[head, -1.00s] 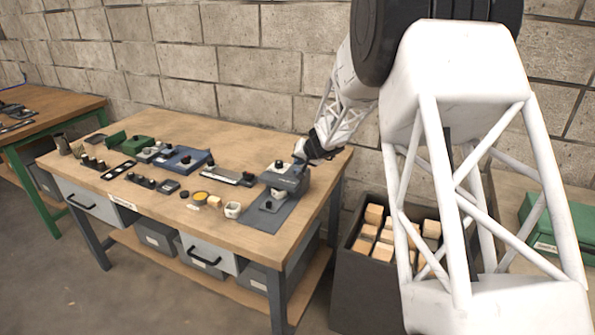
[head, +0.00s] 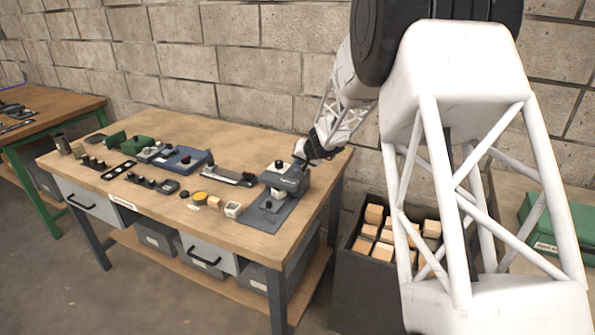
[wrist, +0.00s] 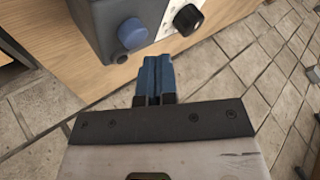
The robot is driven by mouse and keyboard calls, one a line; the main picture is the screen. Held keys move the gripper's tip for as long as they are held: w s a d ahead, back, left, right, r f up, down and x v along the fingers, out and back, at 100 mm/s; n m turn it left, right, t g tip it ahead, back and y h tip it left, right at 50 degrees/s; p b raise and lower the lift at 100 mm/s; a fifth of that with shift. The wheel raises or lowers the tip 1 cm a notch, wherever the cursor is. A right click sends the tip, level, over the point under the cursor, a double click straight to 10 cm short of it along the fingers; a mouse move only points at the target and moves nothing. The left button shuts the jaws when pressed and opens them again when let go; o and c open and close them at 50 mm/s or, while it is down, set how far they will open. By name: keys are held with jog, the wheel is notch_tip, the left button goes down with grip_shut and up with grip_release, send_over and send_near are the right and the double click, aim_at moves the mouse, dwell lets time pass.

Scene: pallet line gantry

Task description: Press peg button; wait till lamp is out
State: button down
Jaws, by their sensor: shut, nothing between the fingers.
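A grey box (head: 290,180) stands on a dark mat (head: 262,215) at the right end of the workbench. In the wrist view the grey box (wrist: 100,18) carries a round blue button (wrist: 132,32) and a small grey knob (wrist: 122,57). Beside them is a black knob (wrist: 188,20) on a pale plate. I cannot tell which of these is the peg button, and I make out no lit lamp. My gripper (wrist: 153,72) is shut and empty, its blue fingertips just short of the box in the picture. In the head view my gripper (head: 302,155) is small, close to the box.
The workbench (head: 180,225) holds several fixtures, among them a blue one (head: 182,160) and a green one (head: 137,144). A dark bin (head: 350,285) with wooden blocks stands right of the bench.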

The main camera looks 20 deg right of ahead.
jog(key=shift+f, duration=0.95)
dwell(1.2)
jog(key=shift+r, duration=0.9)
jog(key=shift+r, duration=0.15)
dwell(0.3)
jog(key=shift+r, duration=2.4)
